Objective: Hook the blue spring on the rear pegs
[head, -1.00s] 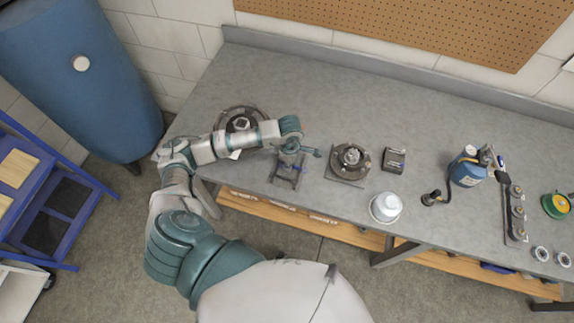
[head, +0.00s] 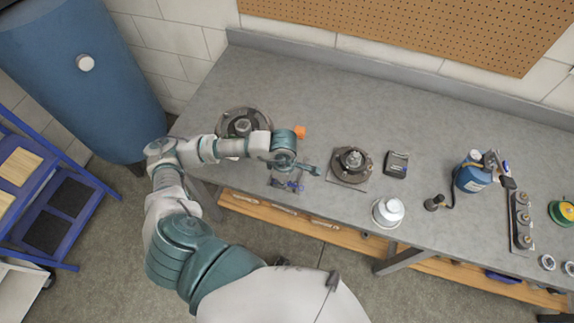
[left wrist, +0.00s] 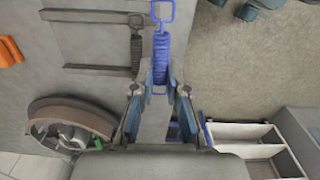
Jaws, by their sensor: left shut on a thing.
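The blue spring (left wrist: 161,52), a coil with a square loop at its far end, is held at its near part between the fingertips of my left gripper (left wrist: 159,80) in the left wrist view. In the head view, my left gripper (head: 308,169) is over the small trailer frame (head: 284,188) near the bench's front edge, and my arm partly hides the frame. In the left wrist view, the frame's dark rails (left wrist: 95,70) lie left of the spring, with a dark spring (left wrist: 136,48) between them. I cannot make out the rear pegs. My right gripper is not in view.
A round dark hub (head: 242,123) is left of the frame, and another hub on a plate (head: 352,162) is right of it. An orange thing (head: 300,132) is just behind my wrist. A white cup-like thing (head: 388,211) stands near the front edge. The back of the bench (head: 330,90) is clear.

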